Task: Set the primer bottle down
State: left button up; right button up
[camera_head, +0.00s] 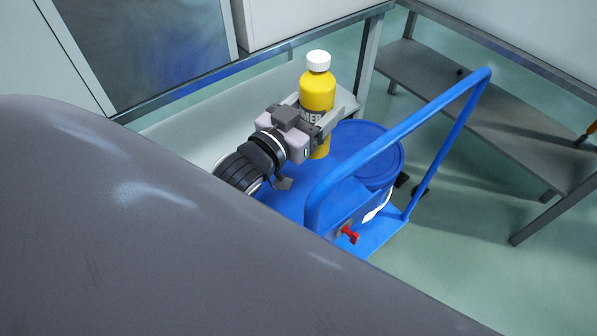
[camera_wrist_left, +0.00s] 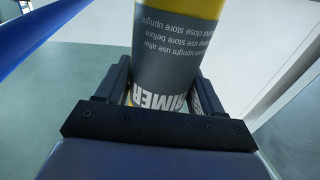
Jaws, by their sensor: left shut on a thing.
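The primer bottle (camera_head: 317,88) is yellow with a white cap and a dark label. It stands upright in my left gripper (camera_head: 318,118), whose fingers are shut around its label. In the left wrist view the bottle's grey label (camera_wrist_left: 170,60) fills the middle, between the fingers of the left gripper (camera_wrist_left: 162,95). In the head view the bottle is above or in front of the blue trolley (camera_head: 385,230); I cannot tell whether its base touches anything. My right gripper is not in view.
A blue drum (camera_head: 375,155) and a blue container with a red tap (camera_head: 349,234) are on the trolley, below its tall blue handle (camera_head: 440,100). A grey shelf (camera_head: 490,120) stands at the right. Green floor (camera_head: 450,270) is open at the lower right.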

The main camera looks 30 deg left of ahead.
pick_arm(q)
jog(key=shift+w+a+f+m+h+b, duration=0.15)
jog(key=shift+w+a+f+b, duration=0.15)
jog(key=shift+w+f+b, duration=0.25)
jog(key=shift+w+a+f+m+h+b, duration=0.15)
jog(key=shift+w+a+f+b, duration=0.2)
jog(key=shift+w, duration=0.3)
notch_tip(320, 180, down, 20)
jog(key=w+b, duration=0.1)
jog(key=b, duration=0.4)
jog(key=shift+a+b, duration=0.25)
jog(key=shift+b, duration=0.05)
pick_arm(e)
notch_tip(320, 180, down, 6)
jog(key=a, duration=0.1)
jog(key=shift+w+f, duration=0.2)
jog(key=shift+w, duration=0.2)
pick_arm(q)
jog(key=shift+f, duration=0.1)
jog(key=o, duration=1.3)
jog(key=shift+f, duration=0.1)
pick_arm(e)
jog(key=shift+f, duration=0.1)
